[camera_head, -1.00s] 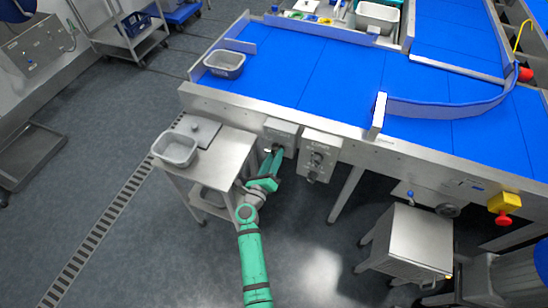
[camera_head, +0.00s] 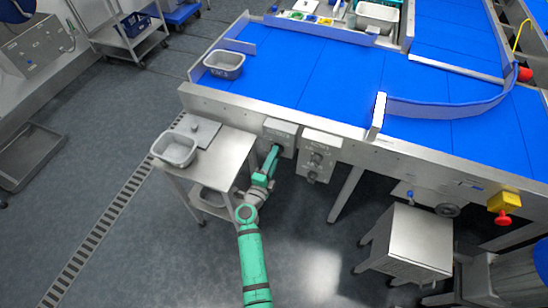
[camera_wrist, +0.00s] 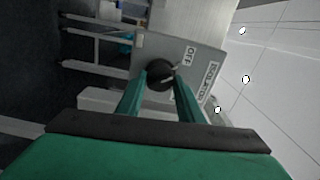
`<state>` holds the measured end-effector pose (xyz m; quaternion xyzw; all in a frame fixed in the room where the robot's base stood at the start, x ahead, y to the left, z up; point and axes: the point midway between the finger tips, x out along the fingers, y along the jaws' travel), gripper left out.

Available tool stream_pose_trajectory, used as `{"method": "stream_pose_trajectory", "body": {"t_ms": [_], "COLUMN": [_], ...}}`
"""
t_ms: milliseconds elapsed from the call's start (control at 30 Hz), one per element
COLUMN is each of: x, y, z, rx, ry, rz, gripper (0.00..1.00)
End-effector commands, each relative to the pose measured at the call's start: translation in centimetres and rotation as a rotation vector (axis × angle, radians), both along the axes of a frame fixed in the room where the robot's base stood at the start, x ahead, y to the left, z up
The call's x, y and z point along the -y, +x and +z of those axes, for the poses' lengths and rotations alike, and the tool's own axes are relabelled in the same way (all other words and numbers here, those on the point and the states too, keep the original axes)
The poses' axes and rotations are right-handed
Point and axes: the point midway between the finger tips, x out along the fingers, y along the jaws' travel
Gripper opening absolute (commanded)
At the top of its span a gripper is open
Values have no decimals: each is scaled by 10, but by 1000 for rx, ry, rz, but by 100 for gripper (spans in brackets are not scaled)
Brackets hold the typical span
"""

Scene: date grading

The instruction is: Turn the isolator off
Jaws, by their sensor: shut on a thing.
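The isolator is a grey box (camera_head: 280,133) on the front of the conveyor frame. In the wrist view its plate (camera_wrist: 196,47) carries the labels OFF and ISOLATOR, and a round black knob (camera_wrist: 160,75) with a pale mark. My gripper (camera_wrist: 160,92) has its two green fingers on either side of the knob and is shut on it. In the head view my gripper (camera_head: 274,153) reaches the front of the box from below; the knob is hidden there.
A second control box (camera_head: 318,155) with knobs sits just right of the isolator. A steel side table (camera_head: 228,150) with a grey tub (camera_head: 175,149) stands close on the left. A steel cabinet (camera_head: 412,240) stands at the right. The floor between is clear.

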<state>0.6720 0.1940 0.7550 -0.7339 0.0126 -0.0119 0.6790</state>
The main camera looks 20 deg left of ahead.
Motion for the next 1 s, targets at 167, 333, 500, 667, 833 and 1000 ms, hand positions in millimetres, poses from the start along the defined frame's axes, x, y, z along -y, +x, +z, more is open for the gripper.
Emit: {"method": "stream_pose_trajectory", "body": {"t_ms": [167,333,500,667,833,1000], "x": [-1,-1,-1,-1,-1,-1], "y": [0,-1,-1,-1,-1,0], "z": [0,0,0,0,0,0], "rx": [-4,-5,-6,-6,-6,-6], "ry": [-78,-118,-135,-137,-136,-135], "rz": [1,2,2,2,2,2], "gripper": [11,11,11,11,11,52]}}
